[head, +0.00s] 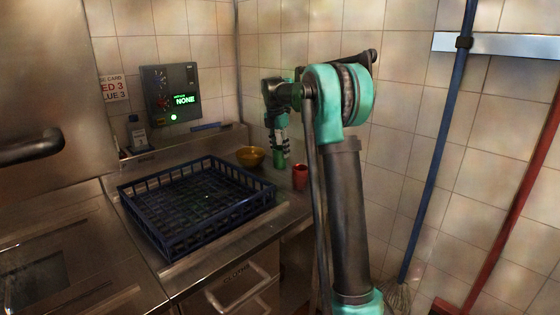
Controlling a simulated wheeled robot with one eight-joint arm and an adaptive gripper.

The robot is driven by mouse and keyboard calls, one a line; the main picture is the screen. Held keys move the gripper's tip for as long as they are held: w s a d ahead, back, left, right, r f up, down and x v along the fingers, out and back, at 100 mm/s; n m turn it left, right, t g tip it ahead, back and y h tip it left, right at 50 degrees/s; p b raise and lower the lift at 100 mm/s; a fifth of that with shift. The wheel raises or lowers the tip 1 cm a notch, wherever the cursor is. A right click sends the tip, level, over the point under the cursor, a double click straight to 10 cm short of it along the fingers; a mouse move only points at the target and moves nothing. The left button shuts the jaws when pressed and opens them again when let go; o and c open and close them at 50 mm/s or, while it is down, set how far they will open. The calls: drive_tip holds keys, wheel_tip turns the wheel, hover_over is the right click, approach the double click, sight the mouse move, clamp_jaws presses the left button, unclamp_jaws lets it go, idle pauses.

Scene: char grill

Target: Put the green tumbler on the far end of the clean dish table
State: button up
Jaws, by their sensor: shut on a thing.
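My gripper (280,149) is in the head view, at the back right of the steel counter (285,215), pointing down. It is shut on the green tumbler (279,158), which shows just below the fingers. The tumbler stands between a yellow bowl (250,157) on its left and a red tumbler (300,177) on its right. I cannot tell whether its base touches the counter. My arm hides part of the counter's right side.
An empty-looking blue dish rack (262,201) fills the middle of the counter. A wall panel (172,93) reads NONE. A steel hood with a dark handle (30,147) is at left. A blue pole (437,140) and a red pole (515,220) lean at right.

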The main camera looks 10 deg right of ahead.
sight(280, 159)
drive_tip(key=shift+f, duration=2.25)
drive_tip(key=shift+f, duration=0.15)
drive_tip(key=o, duration=1.2)
drive_tip(key=shift+c, duration=0.2)
wheel_tip(280, 159, up, 12)
drive_tip(key=s+a, duration=0.1)
drive_tip(key=shift+a, duration=0.2)
drive_tip(key=shift+s, duration=0.1)
